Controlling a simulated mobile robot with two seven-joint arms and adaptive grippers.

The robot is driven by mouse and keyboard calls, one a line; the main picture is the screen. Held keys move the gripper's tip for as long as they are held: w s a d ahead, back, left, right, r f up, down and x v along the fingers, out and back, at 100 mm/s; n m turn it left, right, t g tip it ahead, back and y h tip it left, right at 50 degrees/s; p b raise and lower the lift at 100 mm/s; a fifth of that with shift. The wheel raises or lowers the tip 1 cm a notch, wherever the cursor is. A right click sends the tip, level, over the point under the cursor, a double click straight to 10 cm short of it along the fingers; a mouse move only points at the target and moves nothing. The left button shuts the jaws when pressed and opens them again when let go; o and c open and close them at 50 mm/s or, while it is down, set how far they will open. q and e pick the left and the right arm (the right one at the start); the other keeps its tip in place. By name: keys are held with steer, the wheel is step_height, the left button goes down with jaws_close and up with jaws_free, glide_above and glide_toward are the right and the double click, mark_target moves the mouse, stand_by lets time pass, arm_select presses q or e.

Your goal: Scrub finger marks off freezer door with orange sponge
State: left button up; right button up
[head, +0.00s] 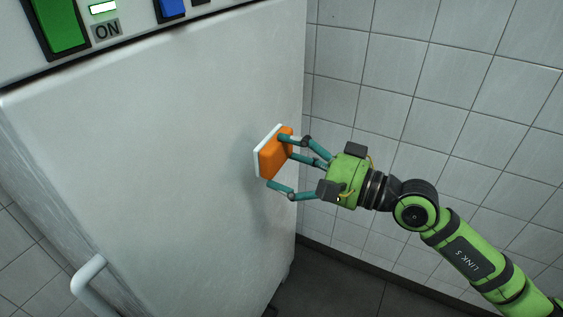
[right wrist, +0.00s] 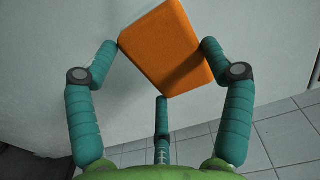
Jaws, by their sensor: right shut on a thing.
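The freezer door (head: 170,130) is a tall off-white panel, with faint grey smudging near the sponge. The orange sponge (head: 272,156) has a white layer on the side facing the door. My right gripper (head: 280,162) is shut on the sponge, with its teal fingers around the edges, and holds it at the right part of the door. I cannot tell for sure whether the white side touches the door. In the right wrist view the sponge (right wrist: 165,48) sits tilted between the fingers, with the pale door behind it. My left gripper is not in view.
A door handle (head: 86,279) sticks out at the lower left. A control panel with a green switch (head: 58,24), an ON label and a blue switch (head: 172,8) runs along the top. A white tiled wall (head: 430,90) stands to the right, above dark floor (head: 330,285).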

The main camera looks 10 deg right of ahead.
steer(key=shift+s+d+f+b, duration=0.2)
steer(key=shift+d+b, duration=0.1)
steer(key=shift+b, duration=0.15)
steer(key=shift+b+v, duration=0.7)
steer(key=shift+v, duration=0.15)
steer(key=shift+s+d+r, duration=0.1)
steer(key=shift+s+d, duration=0.15)
steer(key=shift+d, duration=0.2)
steer(key=shift+a+r, duration=0.1)
